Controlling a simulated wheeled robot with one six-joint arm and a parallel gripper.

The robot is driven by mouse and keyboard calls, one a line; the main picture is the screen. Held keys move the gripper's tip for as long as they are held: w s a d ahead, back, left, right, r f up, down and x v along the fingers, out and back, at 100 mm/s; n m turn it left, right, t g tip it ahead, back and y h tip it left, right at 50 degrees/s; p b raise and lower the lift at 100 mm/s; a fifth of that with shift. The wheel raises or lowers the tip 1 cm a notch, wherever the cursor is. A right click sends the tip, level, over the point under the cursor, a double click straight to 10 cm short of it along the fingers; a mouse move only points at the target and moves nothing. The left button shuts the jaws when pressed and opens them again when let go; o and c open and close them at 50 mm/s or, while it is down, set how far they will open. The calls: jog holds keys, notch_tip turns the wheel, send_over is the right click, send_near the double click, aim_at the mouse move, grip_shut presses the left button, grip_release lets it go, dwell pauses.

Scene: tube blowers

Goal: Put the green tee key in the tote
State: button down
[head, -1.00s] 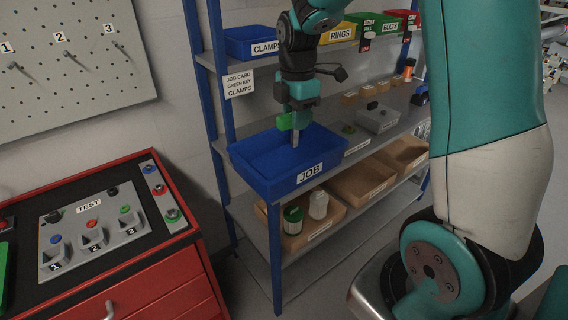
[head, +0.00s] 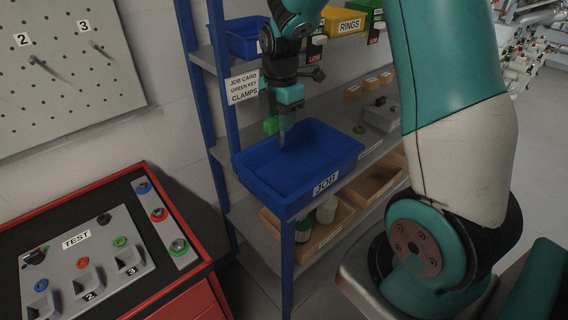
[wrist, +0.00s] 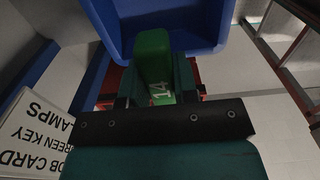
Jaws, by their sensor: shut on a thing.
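My gripper (head: 277,127) is shut on the green tee key (head: 271,125). In the wrist view the key's green handle (wrist: 154,60), marked 14, shows between the jaws. The key's grey shank (head: 282,138) points down over the blue tote labelled JOB (head: 325,184). The key is above the back left part of the tote; I cannot tell whether its tip is below the rim. In the wrist view the tote's blue wall (wrist: 200,40) shows beyond the handle. The tote's visible floor looks empty.
The tote stands on a shelf with blue posts (head: 288,265). A job card (head: 243,88) reading "green key, clamps" hangs at the back left post. Bins labelled CLAMPS and RINGS (head: 344,22) are above. A red bench with a TEST panel (head: 85,262) stands at left.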

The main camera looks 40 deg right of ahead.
notch_tip(320, 180, down, 14)
jog(key=shift+a+r+p, duration=0.1)
jog(key=shift+r+p, duration=0.05)
jog(key=shift+p, duration=0.15)
jog(key=shift+f, duration=0.2)
jog(key=c, duration=0.9)
grip_release()
jog(key=shift+r, duration=0.1)
